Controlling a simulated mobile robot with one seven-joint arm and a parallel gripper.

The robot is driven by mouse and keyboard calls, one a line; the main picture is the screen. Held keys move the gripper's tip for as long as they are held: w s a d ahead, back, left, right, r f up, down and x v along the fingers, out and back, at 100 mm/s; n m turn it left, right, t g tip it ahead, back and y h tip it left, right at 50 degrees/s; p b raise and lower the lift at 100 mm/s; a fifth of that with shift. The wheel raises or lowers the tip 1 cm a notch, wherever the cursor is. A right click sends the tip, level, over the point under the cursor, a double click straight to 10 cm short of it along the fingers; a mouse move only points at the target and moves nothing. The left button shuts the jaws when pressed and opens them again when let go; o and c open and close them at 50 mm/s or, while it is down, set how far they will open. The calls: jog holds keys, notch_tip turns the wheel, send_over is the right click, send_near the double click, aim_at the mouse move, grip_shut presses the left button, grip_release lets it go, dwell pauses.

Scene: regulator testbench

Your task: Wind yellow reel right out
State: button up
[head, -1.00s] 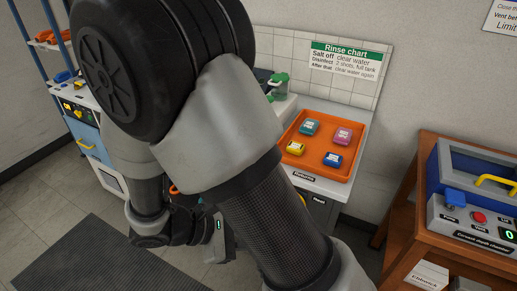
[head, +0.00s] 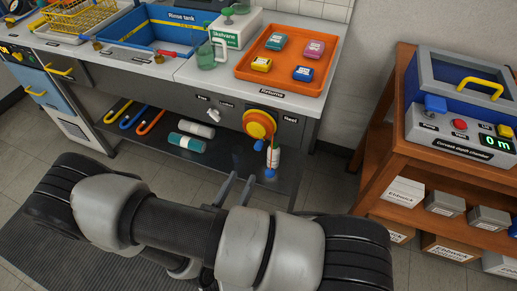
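The yellow reel (head: 259,124) is a round yellow disc with an orange-red rim on the front of the bench, beside a label that seems to read Reel. A white, orange and blue piece (head: 273,156) hangs just below it, and a small blue part shows between them. My gripper (head: 237,187) is low in front of the bench, below and a little left of the reel. Its two grey fingers stand apart with nothing visible between them. My arm hides the gripper's body.
An orange tray (head: 281,88) with several small coloured boxes stands above the reel. A blue rinse tank (head: 160,38) is further left. Hooked tubes and two bottles (head: 187,141) lie on the lower shelf. A wooden shelf unit (head: 392,125) with a depth chamber is at right.

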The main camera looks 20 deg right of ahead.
aim_at(257, 149)
jog(key=b+x, duration=0.1)
jog(key=x, duration=1.2)
jog(key=shift+w+d, duration=0.1)
jog(key=shift+d, duration=0.05)
grip_shut()
jog(key=shift+r, duration=0.1)
